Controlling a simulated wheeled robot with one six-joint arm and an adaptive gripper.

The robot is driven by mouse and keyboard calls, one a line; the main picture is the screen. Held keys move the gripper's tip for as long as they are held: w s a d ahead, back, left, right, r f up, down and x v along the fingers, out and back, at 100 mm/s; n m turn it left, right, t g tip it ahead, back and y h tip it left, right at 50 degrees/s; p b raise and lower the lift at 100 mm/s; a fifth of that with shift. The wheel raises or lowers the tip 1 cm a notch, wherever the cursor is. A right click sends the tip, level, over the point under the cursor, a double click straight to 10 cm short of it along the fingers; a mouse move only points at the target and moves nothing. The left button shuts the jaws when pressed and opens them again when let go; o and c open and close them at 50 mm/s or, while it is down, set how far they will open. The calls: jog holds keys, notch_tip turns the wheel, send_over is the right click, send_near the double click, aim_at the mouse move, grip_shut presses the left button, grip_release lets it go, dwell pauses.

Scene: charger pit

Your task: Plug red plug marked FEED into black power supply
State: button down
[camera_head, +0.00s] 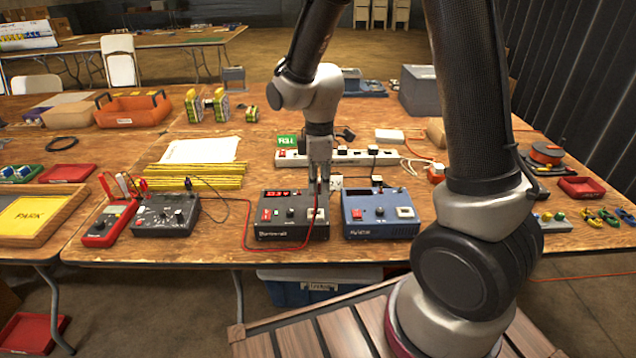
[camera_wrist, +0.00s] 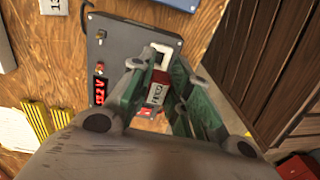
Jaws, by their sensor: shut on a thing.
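The black power supply (camera_head: 275,228) stands near the table's front edge, with a lit red display and a pale socket on its right side. It also shows in the wrist view (camera_wrist: 122,45). My gripper (camera_head: 319,190) is over its right end, pointing down. In the wrist view my gripper (camera_wrist: 158,68) is shut on the red plug (camera_wrist: 160,78), which has a white label with dark letters. The plug's end is close to the pale socket (camera_wrist: 160,48); I cannot tell whether they touch. In the head view the plug is mostly hidden by the fingers.
A blue power supply (camera_head: 380,228) stands close on the right. A grey tester box (camera_head: 165,216) and a red meter (camera_head: 110,223) are on the left. A white power strip (camera_head: 350,157) lies behind. A thin red cable (camera_head: 247,230) runs around the black supply's front.

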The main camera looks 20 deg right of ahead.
aim_at(319, 215)
jog(key=shift+s+f, duration=0.1)
jog(key=shift+f, duration=2.85)
jog(key=shift+f, duration=0.6)
jog(key=c, duration=1.3)
grip_release()
jog(key=shift+o, duration=0.2)
jog(key=o, duration=0.3)
